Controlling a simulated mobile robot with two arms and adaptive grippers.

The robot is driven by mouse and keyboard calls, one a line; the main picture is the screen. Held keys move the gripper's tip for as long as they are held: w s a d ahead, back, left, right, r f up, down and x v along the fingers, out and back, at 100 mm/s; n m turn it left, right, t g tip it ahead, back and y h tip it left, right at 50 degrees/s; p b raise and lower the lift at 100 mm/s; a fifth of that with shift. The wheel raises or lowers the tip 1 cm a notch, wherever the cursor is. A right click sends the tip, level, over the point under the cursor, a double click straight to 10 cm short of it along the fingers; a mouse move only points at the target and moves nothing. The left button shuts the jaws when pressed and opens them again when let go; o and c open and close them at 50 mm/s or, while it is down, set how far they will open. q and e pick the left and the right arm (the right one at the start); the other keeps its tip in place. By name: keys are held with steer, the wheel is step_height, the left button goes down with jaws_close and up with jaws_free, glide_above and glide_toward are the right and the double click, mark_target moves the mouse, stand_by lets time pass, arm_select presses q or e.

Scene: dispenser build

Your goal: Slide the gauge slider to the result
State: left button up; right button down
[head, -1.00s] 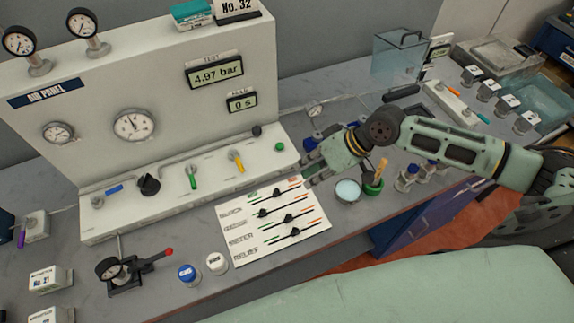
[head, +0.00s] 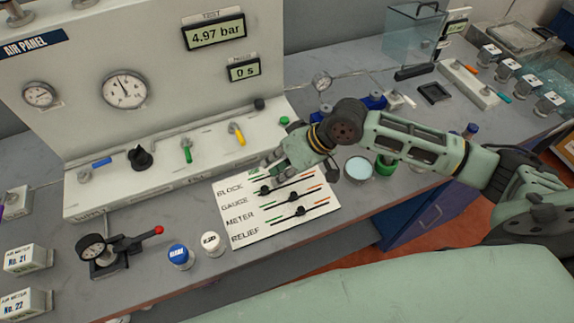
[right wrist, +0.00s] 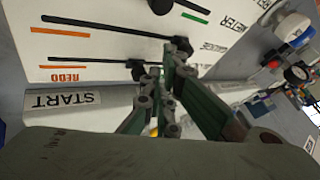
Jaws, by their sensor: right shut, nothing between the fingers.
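The white slider board (head: 245,240) lies on the bench, marked BLOCK, GAUGE, METER and RELIEF. The gauge slider's black knob (head: 265,190) is near the left end of its slot. It also shows in the right wrist view (right wrist: 183,44), right at a fingertip; whether they touch I cannot tell. My right gripper (head: 268,182) is shut and empty, low over the upper part of the board, and hides part of the block row. In the right wrist view another knob (right wrist: 137,68) lies just left of the fingers. My left gripper is not in view.
The air panel (head: 165,60) stands behind, with a display (head: 215,35) of 4.97 bar. Blue-capped (head: 179,255) and white-capped (head: 211,242) jars stand left of the board. A round dish (head: 359,168) and a green cup (head: 386,165) stand close to my right wrist.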

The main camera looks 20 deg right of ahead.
steer(key=shift+a, duration=0.15)
steer(key=shift+s+a+r+p, duration=0.1)
steer(key=shift+a+r+p, duration=0.05)
steer(key=shift+a+p, duration=0.85)
steer(key=shift+a, duration=0.1)
steer(key=shift+f, duration=0.2)
steer(key=shift+r, duration=0.1)
steer(key=v, duration=1.2)
